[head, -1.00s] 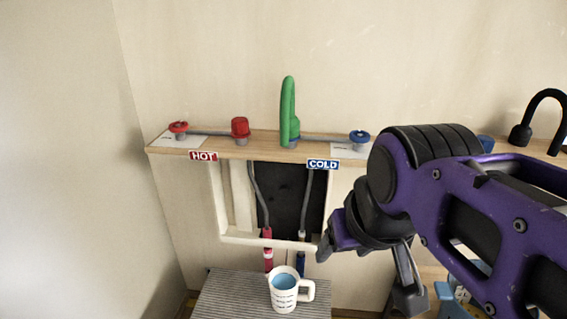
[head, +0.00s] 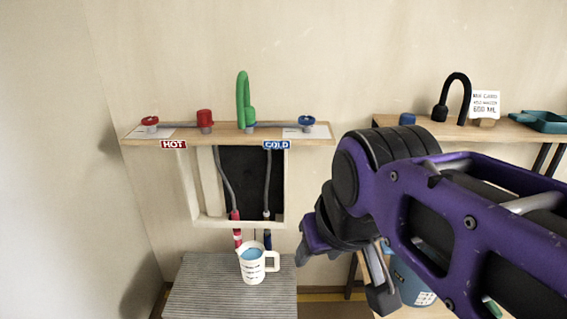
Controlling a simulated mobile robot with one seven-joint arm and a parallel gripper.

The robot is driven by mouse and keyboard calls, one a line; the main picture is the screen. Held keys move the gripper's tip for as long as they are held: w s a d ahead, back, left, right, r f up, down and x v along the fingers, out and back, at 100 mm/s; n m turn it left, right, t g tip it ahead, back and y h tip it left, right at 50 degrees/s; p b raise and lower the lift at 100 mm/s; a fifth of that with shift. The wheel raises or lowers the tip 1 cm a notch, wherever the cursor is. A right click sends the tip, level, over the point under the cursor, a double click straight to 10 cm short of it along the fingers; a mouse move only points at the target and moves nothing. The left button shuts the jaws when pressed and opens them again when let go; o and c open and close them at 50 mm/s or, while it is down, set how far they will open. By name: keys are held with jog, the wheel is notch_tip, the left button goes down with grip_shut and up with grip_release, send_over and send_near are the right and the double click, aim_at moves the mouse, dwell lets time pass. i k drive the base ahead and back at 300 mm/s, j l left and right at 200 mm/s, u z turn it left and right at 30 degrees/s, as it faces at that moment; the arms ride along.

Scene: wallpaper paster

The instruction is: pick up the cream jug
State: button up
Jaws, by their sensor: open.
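The cream jug (head: 253,267) stands upright on a grey ribbed stand below the hot and cold shelf. It has dark markings on its side, blue contents at the top and a handle on its right. My gripper (head: 340,280) is to the right of the jug, nearer the camera, and apart from it. Its fingers point downward, are spread open, and hold nothing that I can see. My purple arm fills the lower right and hides part of what lies behind it.
The ribbed stand (head: 205,288) has bare room left of the jug. Above is a wooden shelf (head: 225,138) with red and blue valves and a green spout (head: 243,100). Red and blue pipes hang behind the jug. A blue bucket (head: 412,285) is partly behind my arm.

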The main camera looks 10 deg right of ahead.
aim_at(250, 254)
jog(key=k+z, duration=0.1)
jog(key=z, duration=1.05)
jog(key=i+z, duration=0.35)
jog(key=i, duration=0.25)
jog(key=u, duration=1.85)
jog(key=i+j+z, duration=0.2)
jog(key=k+j+u, duration=0.2)
jog(key=j+u, duration=0.2)
jog(key=j, duration=0.2)
jog(key=k+j+u, duration=0.15)
jog(key=j, duration=0.15)
jog(key=i+l+z, duration=0.2)
jog(key=l+z, duration=0.2)
jog(key=l, duration=0.2)
